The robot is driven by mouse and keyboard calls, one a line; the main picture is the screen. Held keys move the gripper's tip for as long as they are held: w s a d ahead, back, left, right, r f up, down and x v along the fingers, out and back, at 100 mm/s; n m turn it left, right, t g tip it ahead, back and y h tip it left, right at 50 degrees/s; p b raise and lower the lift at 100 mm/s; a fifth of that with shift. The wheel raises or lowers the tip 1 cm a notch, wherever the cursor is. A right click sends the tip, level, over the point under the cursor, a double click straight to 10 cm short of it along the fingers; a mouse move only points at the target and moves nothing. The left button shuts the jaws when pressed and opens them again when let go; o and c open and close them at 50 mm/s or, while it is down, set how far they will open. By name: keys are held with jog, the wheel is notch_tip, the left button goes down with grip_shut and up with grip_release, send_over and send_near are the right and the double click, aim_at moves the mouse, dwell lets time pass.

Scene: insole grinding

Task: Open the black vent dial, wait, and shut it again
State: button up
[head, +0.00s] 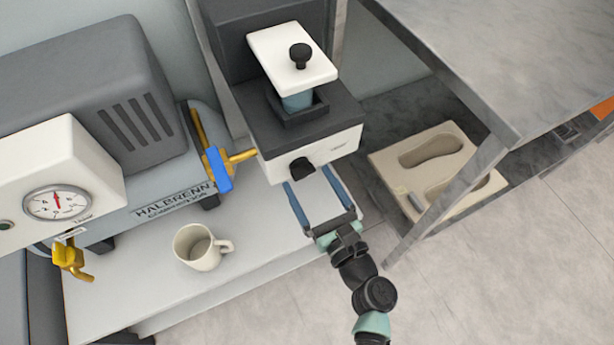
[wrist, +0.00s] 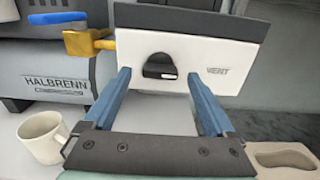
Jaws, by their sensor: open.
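The black vent dial (head: 302,167) sits on the white front face of a dark-topped box in the head view. In the wrist view the dial (wrist: 160,66) shows as a black half-round knob with a pale mark at its right end, left of the word VENT. My gripper (head: 307,183) is open in front of that face. In the wrist view its two blue fingers (wrist: 160,84) stand wide apart, one to each side of the dial and below it. Nothing is between them. Whether the fingertips touch the face I cannot tell.
A yellow valve with a blue handle (head: 217,169) juts out left of the box. A white mug (head: 200,247) stands on the bench. A grey compressor (head: 95,95) with a gauge (head: 57,203) is at left. A beige tray (head: 391,156) with foot-shaped hollows lies right, behind a metal post.

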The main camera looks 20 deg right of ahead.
jog(key=shift+w, duration=0.95)
jog(key=shift+c, duration=0.2)
jog(key=c, duration=1.3)
jog(key=shift+c, duration=0.2)
jog(key=shift+n+b, duration=0.35)
jog(key=shift+n, duration=0.05)
jog(key=shift+n+b, duration=5.8)
jog(key=shift+n, duration=2.8)
